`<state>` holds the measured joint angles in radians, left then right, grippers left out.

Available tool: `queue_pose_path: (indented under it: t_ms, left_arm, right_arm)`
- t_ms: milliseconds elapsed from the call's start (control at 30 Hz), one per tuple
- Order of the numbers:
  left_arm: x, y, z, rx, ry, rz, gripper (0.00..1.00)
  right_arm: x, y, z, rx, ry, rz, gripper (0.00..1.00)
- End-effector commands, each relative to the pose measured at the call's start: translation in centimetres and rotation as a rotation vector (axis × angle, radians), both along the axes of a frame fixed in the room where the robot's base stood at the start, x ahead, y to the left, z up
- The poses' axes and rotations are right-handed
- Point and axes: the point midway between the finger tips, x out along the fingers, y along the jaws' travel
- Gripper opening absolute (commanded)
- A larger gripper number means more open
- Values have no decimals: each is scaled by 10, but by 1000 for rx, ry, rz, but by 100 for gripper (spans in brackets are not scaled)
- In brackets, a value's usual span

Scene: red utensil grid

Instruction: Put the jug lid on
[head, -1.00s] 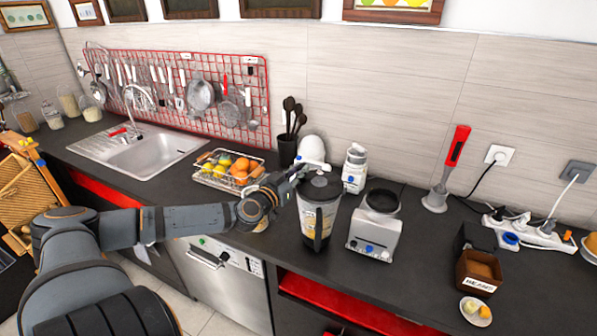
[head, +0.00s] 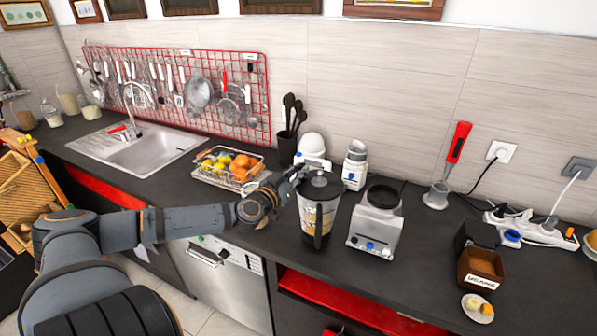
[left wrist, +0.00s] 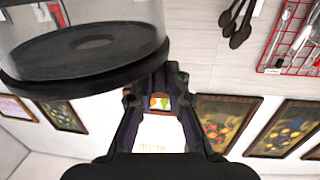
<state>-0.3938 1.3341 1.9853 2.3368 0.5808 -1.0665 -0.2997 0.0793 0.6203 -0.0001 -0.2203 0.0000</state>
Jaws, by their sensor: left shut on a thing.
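The jug (head: 318,222) stands on the dark counter, with patterned sides and a dark handle toward me. The dark round jug lid (head: 320,187) is at the jug's top; I cannot tell whether it is fully seated. In the left wrist view, which is upside down, the lid (left wrist: 85,62) shows as a black disc with a thick rim against the clear jug wall (left wrist: 130,12). My left gripper (head: 306,170) is at the lid's far left edge. Its fingers (left wrist: 157,88) are shut on the lid's rim, their tips partly hidden. My right gripper is out of view.
A grey blender base (head: 376,222) stands just right of the jug. A white bottle (head: 355,166) and a utensil holder (head: 288,148) stand behind. A fruit basket (head: 228,168) is to the left. Free counter lies between the base and the brown box (head: 481,268).

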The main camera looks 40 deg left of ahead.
Motion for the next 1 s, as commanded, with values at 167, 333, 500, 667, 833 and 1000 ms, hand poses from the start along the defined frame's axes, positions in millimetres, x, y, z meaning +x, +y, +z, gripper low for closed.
queue_pose_path:
  t_ms: [167,333,500,667,833,1000]
  left_arm:
    - [0,0,-2,0,0,0,0]
    - [0,0,-3,0,0,0,25]
    - [0,0,-3,-1,0,0,41]
    - [0,0,-2,0,0,0,41]
    - [0,0,-2,0,0,0,41]
    - [0,0,14,0,0,-1,41]
  right_arm:
    - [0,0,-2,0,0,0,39]
    - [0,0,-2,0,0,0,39]
    - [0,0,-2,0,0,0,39]
    - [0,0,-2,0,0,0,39]
    - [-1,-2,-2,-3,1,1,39]
    - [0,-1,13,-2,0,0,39]
